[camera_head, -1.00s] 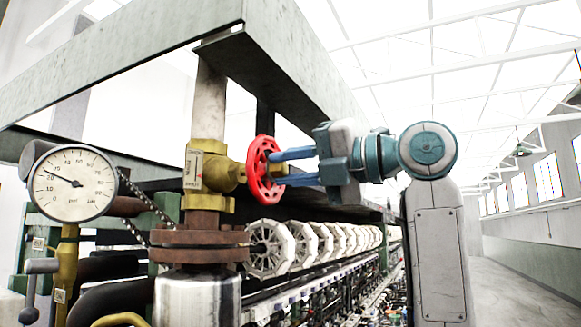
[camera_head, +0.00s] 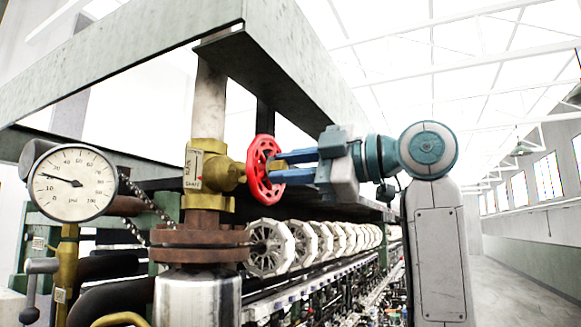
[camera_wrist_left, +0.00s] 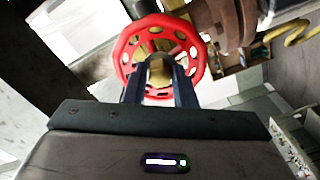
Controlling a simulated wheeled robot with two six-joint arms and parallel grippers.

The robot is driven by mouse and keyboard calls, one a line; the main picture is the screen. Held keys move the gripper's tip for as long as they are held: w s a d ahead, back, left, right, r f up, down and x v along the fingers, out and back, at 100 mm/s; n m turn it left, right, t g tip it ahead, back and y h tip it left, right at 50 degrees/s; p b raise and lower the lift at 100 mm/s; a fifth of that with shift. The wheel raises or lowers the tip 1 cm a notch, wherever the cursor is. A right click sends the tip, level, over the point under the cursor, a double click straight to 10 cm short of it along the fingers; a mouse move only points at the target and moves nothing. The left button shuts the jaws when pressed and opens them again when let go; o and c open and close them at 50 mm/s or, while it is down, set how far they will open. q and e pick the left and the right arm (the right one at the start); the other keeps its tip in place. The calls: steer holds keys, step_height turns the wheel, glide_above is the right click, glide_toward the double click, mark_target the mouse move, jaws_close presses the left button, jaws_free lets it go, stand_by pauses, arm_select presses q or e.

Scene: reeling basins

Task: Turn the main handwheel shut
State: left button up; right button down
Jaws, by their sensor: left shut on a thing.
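The main handwheel (camera_head: 265,185) is a red wheel with round holes, upright on the side of a brass valve (camera_head: 212,172). My left gripper (camera_head: 275,168) reaches it from the right in the head view, its two blue fingers against the wheel's face. In the left wrist view the handwheel (camera_wrist_left: 125,50) faces the camera, and my left gripper (camera_wrist_left: 159,78) has one finger on each side of the brass hub. It is shut on the handwheel at its middle. The exact finger contact is partly hidden. My right gripper is in neither view.
A round pressure gauge (camera_head: 73,183) stands left of the valve, its needle pointing left and slightly up. A rusty flange (camera_head: 198,243) is below the valve. A green-grey beam (camera_head: 290,60) runs overhead. White reels (camera_head: 272,247) line up behind. The right aisle (camera_head: 520,275) is clear.

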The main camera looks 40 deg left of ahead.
arm_select(q)
steer(key=o, duration=0.9)
steer(key=shift+c, duration=0.2)
